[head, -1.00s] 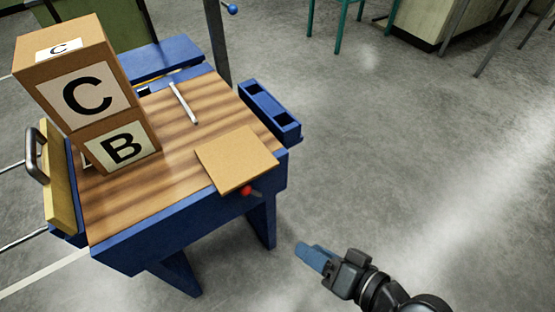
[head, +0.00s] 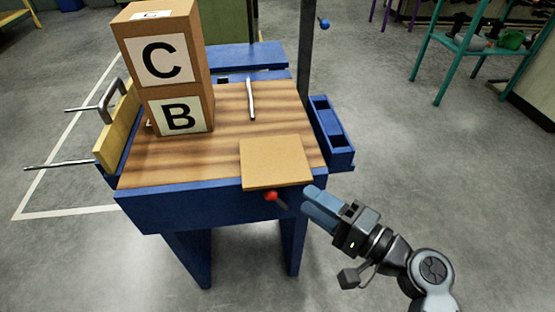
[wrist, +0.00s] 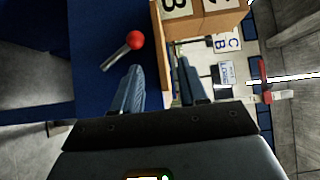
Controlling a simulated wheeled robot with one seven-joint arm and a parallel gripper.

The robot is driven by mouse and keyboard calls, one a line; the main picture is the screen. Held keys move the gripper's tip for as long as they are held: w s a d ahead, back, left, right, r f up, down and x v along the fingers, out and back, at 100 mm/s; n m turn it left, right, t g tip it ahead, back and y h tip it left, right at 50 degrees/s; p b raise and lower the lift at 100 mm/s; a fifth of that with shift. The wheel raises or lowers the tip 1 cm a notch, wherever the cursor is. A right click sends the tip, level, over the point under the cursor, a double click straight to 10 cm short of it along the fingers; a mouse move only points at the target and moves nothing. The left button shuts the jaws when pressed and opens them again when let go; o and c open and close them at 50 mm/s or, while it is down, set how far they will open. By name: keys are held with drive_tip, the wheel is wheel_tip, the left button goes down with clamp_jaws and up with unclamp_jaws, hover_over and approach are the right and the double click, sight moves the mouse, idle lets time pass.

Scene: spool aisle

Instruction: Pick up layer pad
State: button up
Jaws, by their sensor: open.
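The layer pad (head: 275,162) is a flat tan square. It lies on the wooden top of a blue workbench, and its near edge overhangs the front. My gripper (head: 311,202) is open and empty, just in front of the pad's near right corner in the head view. In the wrist view the pad shows edge-on as a thin tan strip (wrist: 158,35), in line with the gap between my open fingers (wrist: 160,78). I cannot tell whether the pad's edge is between the fingertips.
A box marked C (head: 161,60) stands on a box marked B (head: 179,117) at the bench's left. A metal bar (head: 251,100) lies behind the pad. A red-knobbed lever (head: 272,197) sticks out below the pad. A blue tray (head: 333,135) hangs at the right.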

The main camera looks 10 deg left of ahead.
sight(286, 185)
drive_tip(key=x, duration=0.5)
drive_tip(key=shift+w, duration=0.15)
clamp_jaws()
